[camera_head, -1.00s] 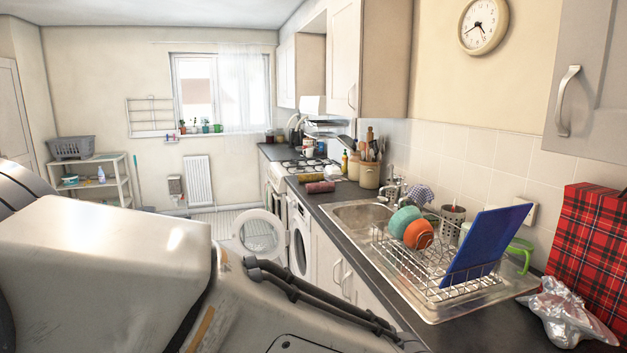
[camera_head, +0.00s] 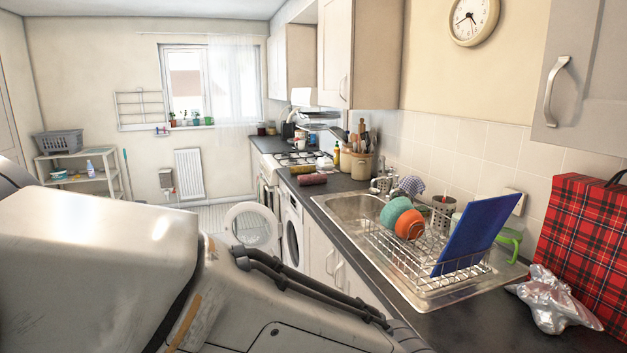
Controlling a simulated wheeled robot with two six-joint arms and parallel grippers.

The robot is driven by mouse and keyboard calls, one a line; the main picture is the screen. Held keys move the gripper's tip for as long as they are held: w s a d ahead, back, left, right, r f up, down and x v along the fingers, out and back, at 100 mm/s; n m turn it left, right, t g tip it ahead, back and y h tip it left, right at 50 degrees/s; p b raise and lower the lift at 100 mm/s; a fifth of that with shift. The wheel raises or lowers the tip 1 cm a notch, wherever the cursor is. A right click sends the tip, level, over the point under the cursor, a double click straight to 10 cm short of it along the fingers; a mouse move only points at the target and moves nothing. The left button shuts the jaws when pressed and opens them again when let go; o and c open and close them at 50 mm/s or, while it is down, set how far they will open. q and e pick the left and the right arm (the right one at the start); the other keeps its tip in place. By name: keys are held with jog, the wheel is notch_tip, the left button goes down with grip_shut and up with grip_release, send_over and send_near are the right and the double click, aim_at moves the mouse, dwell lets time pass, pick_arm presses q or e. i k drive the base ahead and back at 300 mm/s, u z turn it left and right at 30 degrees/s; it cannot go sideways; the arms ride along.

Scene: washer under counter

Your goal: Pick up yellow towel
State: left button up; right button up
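Neither of my grippers is in view. A large grey link of my own arm fills the lower left and hides the floor there.
A white washer (camera_head: 292,230) under the counter has its round door (camera_head: 252,226) open into the aisle. The sink (camera_head: 350,207) has a wire dish rack (camera_head: 400,250) with bowls and a blue board (camera_head: 470,236). Crumpled foil (camera_head: 552,300) and a red tartan bag (camera_head: 585,240) stand nearer right.

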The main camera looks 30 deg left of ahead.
aim_at(298, 170)
jog(key=u, duration=0.25)
jog(key=i, duration=0.45)
jog(key=u, duration=1.25)
jog(key=i, duration=1.65)
jog(key=u, duration=0.6)
jog(key=i, duration=2)
jog(key=z, duration=1)
jog(key=i, duration=1.65)
jog(key=z, duration=0.95)
